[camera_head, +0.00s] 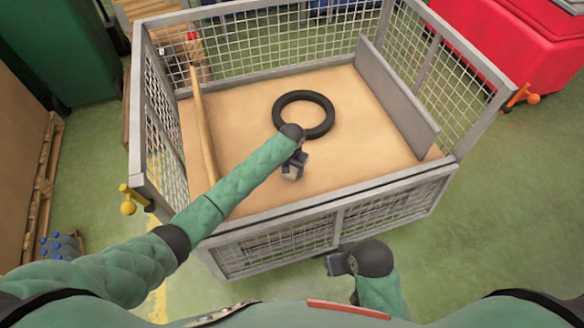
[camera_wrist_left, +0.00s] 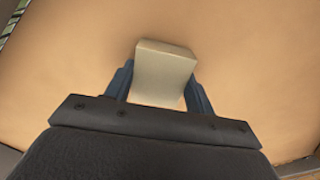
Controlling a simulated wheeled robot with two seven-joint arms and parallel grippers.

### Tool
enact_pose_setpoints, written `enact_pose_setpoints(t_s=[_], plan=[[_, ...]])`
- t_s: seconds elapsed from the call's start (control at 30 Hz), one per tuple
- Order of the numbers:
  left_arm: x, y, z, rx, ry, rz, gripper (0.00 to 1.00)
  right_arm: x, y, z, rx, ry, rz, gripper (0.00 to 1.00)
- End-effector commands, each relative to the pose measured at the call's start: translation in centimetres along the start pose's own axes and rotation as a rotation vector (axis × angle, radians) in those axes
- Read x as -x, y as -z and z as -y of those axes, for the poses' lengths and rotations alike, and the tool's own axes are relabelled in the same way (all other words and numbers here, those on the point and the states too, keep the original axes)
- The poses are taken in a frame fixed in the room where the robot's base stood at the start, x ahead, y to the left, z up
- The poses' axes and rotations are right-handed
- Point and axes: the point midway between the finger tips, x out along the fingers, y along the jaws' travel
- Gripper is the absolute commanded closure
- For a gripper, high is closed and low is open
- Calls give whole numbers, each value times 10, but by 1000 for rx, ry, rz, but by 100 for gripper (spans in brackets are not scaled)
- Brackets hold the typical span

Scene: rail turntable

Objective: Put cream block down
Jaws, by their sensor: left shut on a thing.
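The cream block (camera_wrist_left: 165,72) sits between the two fingers of my left gripper (camera_wrist_left: 160,88) in the left wrist view. My left gripper is shut on it, above the tan floor of the mesh cage (camera_head: 240,110). In the head view my left gripper (camera_head: 293,172) is inside the cage near its front side, and the block (camera_head: 291,174) shows only as a small pale patch at the fingers. I cannot tell whether the block touches the floor. My right gripper (camera_head: 336,264) is outside the cage, below its front wall; its finger opening is not clear.
A black ring (camera_head: 329,105) lies on the cage floor just beyond my left gripper. A wooden pole (camera_head: 203,125) leans at the left side and a grey panel (camera_head: 397,97) stands at the right. The floor between ring and panel is clear. Mesh walls surround it.

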Motion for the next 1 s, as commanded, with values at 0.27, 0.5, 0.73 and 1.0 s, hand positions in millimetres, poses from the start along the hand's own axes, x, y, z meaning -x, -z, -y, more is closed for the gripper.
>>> enact_pose_setpoints(t_s=[0.27, 0.5, 0.73, 1.0], plan=[[-2, 0, 0, 0, 0, 0, 70, -2, 0, 1, -4, 2, 3, 64], [-2, 0, 0, 0, 0, 0, 24, -2, 2, 1, -5, 2, 2, 64], [1, 0, 0, 0, 0, 0, 24, -2, 2, 1, -4, 2, 1, 64], [37, 1, 0, -1, -1, -3, 24, -6, 1, 0, 3, 2, -3, 64]])
